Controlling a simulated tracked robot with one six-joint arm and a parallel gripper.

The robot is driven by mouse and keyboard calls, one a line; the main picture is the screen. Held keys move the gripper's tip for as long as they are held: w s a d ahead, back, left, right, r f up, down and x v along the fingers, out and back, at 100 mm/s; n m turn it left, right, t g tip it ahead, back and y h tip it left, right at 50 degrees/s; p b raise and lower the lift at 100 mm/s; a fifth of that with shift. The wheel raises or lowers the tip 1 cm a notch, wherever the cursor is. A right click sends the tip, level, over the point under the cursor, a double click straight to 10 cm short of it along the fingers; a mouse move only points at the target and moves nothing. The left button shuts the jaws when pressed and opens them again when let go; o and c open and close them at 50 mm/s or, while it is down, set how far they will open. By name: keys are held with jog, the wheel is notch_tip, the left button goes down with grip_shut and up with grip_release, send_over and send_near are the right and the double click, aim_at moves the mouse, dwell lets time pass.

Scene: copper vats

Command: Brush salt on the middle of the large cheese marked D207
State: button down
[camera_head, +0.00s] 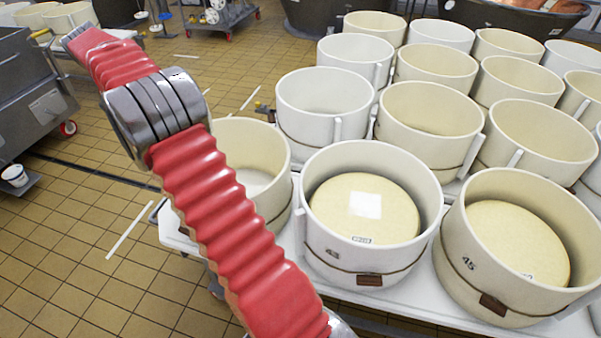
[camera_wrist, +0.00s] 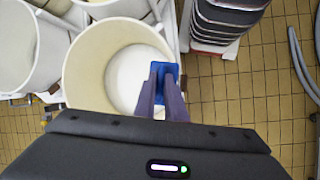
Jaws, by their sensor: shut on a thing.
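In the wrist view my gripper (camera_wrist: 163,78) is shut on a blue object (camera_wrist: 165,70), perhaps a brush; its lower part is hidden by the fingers. It is above the edge of a cream tub (camera_wrist: 75,75) with white material (camera_wrist: 132,72), perhaps salt, inside. In the head view a cream tub (camera_head: 275,150), partly hidden by my arm, also has white in it. One large pale cheese (camera_head: 335,208) with a white square on top sits in a white tub. Another cheese (camera_head: 518,240) sits in the tub marked 45. Their small labels are not readable. My gripper is outside the head view.
Rows of empty-looking tubs (camera_head: 430,105) crowd the white table (camera_head: 400,305) behind the cheeses. A dark stack (camera_wrist: 228,18) stands close to the right of the tub in the wrist view, and a grey hose (camera_wrist: 303,65) lies farther right. Tiled floor (camera_head: 90,235) is open at left.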

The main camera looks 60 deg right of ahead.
jog(key=s+d+f+m+y, duration=0.1)
jog(key=s+d+f+m, duration=0.2)
jog(key=s+d, duration=0.8)
jog(key=s+d+f+m+y, duration=0.15)
jog(key=s+d+f, duration=0.25)
jog(key=s+d, duration=0.7)
jog(key=s+d+f+m, duration=0.1)
jog(key=s+d+f, duration=0.2)
jog(key=s, duration=0.4)
jog(key=s+d+f+m, duration=0.1)
jog(key=s+d+f, duration=0.2)
jog(key=s+f, duration=0.2)
jog(key=s+d+f+m, duration=0.1)
jog(key=s+d+f, duration=0.2)
jog(key=s, duration=0.6)
jog(key=shift+s+f+y, duration=0.15)
jog(key=shift+f+y, duration=0.3)
jog(key=shift+f, duration=0.4)
jog(key=shift+f+m, duration=0.1)
jog(key=shift+m, duration=0.15)
